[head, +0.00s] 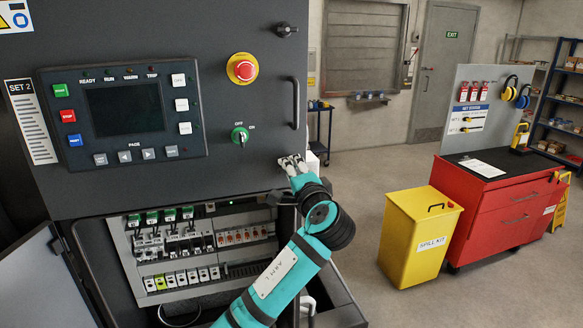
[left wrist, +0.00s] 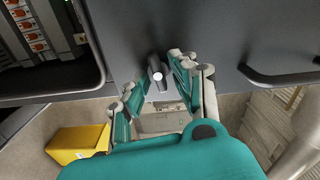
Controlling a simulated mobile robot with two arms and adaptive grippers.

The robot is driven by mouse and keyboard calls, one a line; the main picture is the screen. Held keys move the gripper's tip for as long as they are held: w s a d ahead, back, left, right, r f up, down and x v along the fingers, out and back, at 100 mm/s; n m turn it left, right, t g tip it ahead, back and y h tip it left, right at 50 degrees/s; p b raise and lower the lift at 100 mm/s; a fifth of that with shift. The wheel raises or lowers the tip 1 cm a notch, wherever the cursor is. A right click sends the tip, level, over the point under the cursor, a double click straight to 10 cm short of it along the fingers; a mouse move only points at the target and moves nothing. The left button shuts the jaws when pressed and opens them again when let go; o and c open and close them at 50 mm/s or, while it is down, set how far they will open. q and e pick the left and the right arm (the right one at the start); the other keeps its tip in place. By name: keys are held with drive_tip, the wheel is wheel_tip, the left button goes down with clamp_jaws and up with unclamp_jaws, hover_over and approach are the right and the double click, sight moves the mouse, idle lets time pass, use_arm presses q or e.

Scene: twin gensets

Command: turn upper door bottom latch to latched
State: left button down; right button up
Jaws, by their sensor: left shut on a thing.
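The upper door (head: 225,110) is the dark panel marked SET 2, and it looks closed over the open lower compartment. Its bottom latch is hidden behind my left gripper (head: 292,162) in the head view, at the door's lower right. In the left wrist view the latch (left wrist: 154,66) is a small dark knob with a pale end, standing out from the door face. My left gripper (left wrist: 156,80) has a finger on each side of it and is shut on it. The latch's exact angle is hard to tell. My right gripper is in neither view.
A vertical door handle (head: 295,103) and a top latch (head: 286,30) are above the gripper. The lower compartment (head: 122,240) with breakers is open below. A yellow spill kit bin (head: 410,245) and red cabinet (head: 500,215) stand right. Floor between is clear.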

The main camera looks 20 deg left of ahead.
use_arm(q)
drive_tip(key=shift+f+m, duration=0.1)
drive_tip(key=shift+m, duration=0.8)
drive_tip(key=c, duration=1.1)
unclamp_jaws()
drive_tip(key=shift+c, duration=0.2)
drive_tip(key=v, duration=1.2)
